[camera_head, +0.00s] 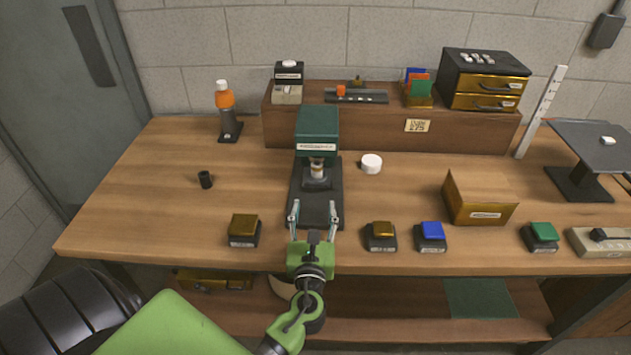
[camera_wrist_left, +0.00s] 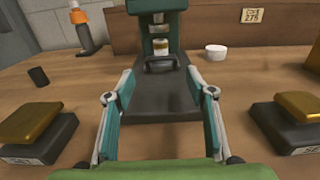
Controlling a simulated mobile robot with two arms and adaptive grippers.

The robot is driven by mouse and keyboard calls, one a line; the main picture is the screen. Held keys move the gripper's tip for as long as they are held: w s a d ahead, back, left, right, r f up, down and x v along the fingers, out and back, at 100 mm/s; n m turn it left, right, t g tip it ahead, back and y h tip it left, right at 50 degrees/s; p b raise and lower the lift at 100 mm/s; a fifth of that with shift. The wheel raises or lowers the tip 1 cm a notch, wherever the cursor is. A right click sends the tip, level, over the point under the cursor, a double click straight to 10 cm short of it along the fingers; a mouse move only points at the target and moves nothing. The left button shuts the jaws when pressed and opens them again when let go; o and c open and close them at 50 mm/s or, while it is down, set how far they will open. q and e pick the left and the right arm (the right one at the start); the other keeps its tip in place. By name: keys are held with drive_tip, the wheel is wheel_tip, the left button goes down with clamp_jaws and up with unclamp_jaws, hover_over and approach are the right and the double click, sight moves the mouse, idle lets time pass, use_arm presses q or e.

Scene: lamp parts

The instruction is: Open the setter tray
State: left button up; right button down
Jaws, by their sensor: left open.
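A dark green press (camera_head: 317,130), likely the setter, stands on a long black base (camera_head: 322,206) at the table's middle. Under its head sits a dark tray with a handle (camera_head: 316,183), holding a small pale cylinder with a brass band (camera_head: 317,168). The left wrist view shows the tray's handle (camera_wrist_left: 165,64) and the cylinder (camera_wrist_left: 161,46) straight ahead. My left gripper (camera_head: 314,208) is open and empty, over the front of the black base. Its fingers (camera_wrist_left: 161,85) spread either side of the base, short of the handle. My right gripper is not in view.
Brown-topped button (camera_head: 243,228) stands left of the gripper; another brown (camera_head: 381,234) and a blue button (camera_head: 431,235) stand right. A white cap (camera_head: 371,163) lies beside the press. A raised wooden shelf (camera_head: 460,133) runs behind. The table's left part is mostly clear.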

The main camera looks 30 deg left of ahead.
sight(315, 185)
use_arm(q)
drive_tip(key=x, duration=0.4)
drive_tip(key=shift+w+a, duration=0.15)
drive_tip(key=shift+w, duration=0.1)
drive_tip(key=x, duration=0.4)
drive_tip(key=shift+p, duration=0.35)
drive_tip(key=shift+w+a, duration=0.15)
drive_tip(key=shift+w, duration=0.15)
drive_tip(key=shift+w+a+f, duration=0.15)
drive_tip(key=shift+w+a, duration=0.05)
drive_tip(key=shift+w, duration=0.05)
drive_tip(key=c, duration=1.3)
drive_tip(key=p+v, duration=0.1)
drive_tip(key=v, duration=0.8)
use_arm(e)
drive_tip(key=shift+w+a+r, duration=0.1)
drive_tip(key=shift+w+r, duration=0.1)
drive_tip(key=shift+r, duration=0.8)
use_arm(q)
drive_tip(key=o, duration=1.3)
drive_tip(key=shift+a, duration=0.1)
